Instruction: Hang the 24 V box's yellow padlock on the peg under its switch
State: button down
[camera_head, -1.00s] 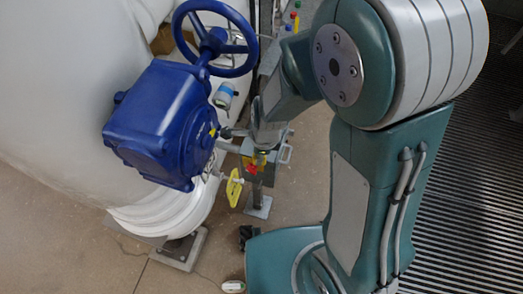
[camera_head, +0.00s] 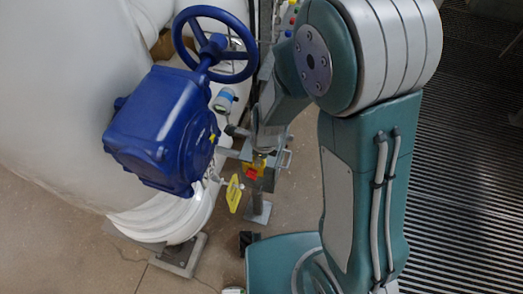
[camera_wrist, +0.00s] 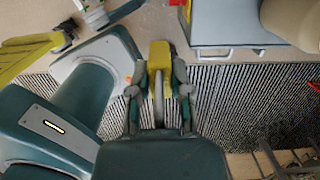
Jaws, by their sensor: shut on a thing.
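The yellow padlock (camera_wrist: 160,56) shows at the top centre of the wrist view, its grey shackle (camera_wrist: 159,92) running back between my fingers. My gripper (camera_wrist: 159,88) is shut on the padlock. In the head view my gripper is mostly hidden at the end of the arm, near a grey box (camera_head: 269,180) on a post. A red part (camera_head: 251,176) with yellow around it shows at that box; I cannot tell if it is the switch. The peg cannot be made out. A grey box edge (camera_wrist: 225,40) with a handle lies right of the padlock in the wrist view.
A blue valve gearbox (camera_head: 160,130) with a handwheel (camera_head: 215,72) stands close left of my gripper. A yellow tag (camera_head: 234,193) hangs below it. White pipework (camera_head: 60,120) fills the left. Grating floor (camera_head: 465,180) is clear on the right.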

jog(key=w+f, duration=0.4)
jog(key=w, duration=0.1)
jog(key=w+d+f, duration=0.1)
jog(key=w+f, duration=0.1)
jog(key=shift+w+f, duration=0.2)
jog(key=shift+w, duration=0.05)
jog(key=f, duration=0.1)
jog(key=w+f, duration=0.1)
jog(key=f, duration=0.1)
jog(key=shift+d, duration=0.1)
jog(key=shift+f, duration=0.4)
jog(key=shift+f, duration=0.2)
jog(key=c, duration=0.6)
grip_release()
jog(key=shift+o, duration=0.2)
jog(key=shift+r, duration=0.15)
